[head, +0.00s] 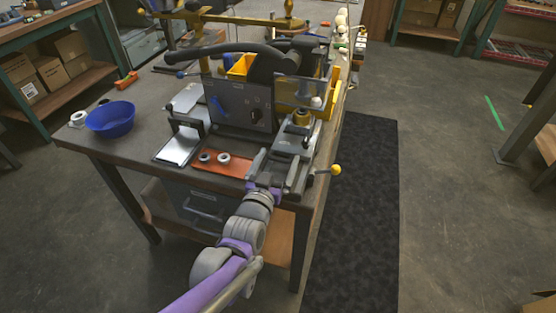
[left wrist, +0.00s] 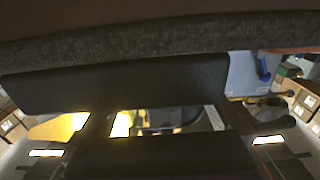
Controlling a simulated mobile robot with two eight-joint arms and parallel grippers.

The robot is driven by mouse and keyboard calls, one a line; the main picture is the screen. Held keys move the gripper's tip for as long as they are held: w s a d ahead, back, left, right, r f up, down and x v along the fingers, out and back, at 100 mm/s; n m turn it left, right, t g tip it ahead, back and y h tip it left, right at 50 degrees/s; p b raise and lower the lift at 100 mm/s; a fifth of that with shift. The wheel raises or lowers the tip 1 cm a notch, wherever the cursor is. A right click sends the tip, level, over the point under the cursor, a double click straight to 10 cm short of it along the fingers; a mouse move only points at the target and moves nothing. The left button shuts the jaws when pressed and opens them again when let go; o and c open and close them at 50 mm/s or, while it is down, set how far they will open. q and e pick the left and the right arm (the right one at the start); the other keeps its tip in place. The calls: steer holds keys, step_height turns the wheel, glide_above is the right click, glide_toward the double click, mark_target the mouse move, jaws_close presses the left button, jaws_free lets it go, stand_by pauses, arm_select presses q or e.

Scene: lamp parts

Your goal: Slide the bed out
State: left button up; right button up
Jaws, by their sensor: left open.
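A grey machine (head: 243,108) with a dark curved top arm stands on the workbench. A long grey metal slide (head: 301,140) runs along its right side, with a yellow ball knob (head: 336,170) out to its right. A bright flat plate (head: 177,146) sticks out at the machine's front left. I cannot tell for certain which of these is the bed. My left gripper (head: 268,180) is open at the near end of the slide; whether it touches it is unclear. In the left wrist view dark bars (left wrist: 120,85) fill most of the picture close up. My right gripper is not in view.
An orange-red mat (head: 222,171) with small ring parts lies in front of the machine. A blue bowl (head: 110,119) stands at the bench's left corner. A dark floor mat (head: 355,220) lies to the right of the bench, with clear floor beyond.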

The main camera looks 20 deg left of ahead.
arm_select(q)
steer(key=shift+w, duration=0.2)
steer(key=shift+c, duration=0.2)
steer(key=shift+s, duration=0.1)
jaws_close()
